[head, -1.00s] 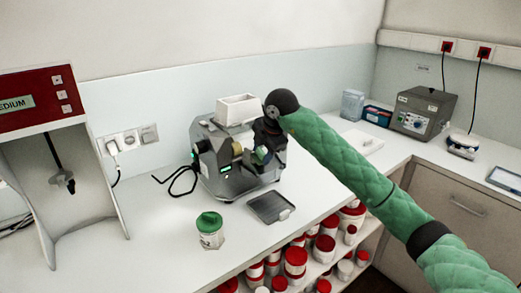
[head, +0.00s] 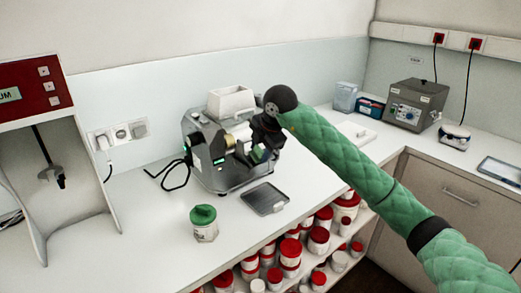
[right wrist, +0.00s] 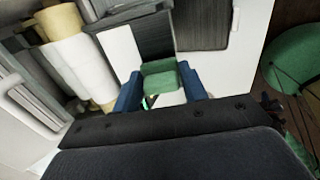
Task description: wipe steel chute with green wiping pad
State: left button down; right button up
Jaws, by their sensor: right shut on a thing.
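My right gripper (head: 260,152) is at the right front side of the grey mill (head: 222,172). In the right wrist view its blue fingers (right wrist: 162,88) are shut on the green wiping pad (right wrist: 160,76). A dark brushed-metal surface (right wrist: 150,38), seemingly the steel chute, lies just beyond the pad. I cannot tell whether the pad touches it. In the head view my arm and gripper hide most of that spot. The mill's pale rollers (right wrist: 78,60) are left of the pad. My left gripper is out of view.
A white hopper (head: 231,102) tops the mill. Red-lidded tubs (head: 290,252) fill the shelf below the bench edge.

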jog(key=shift+w+a+f+b, duration=0.15)
jog(key=shift+f+b, duration=0.25)
dwell(0.4)
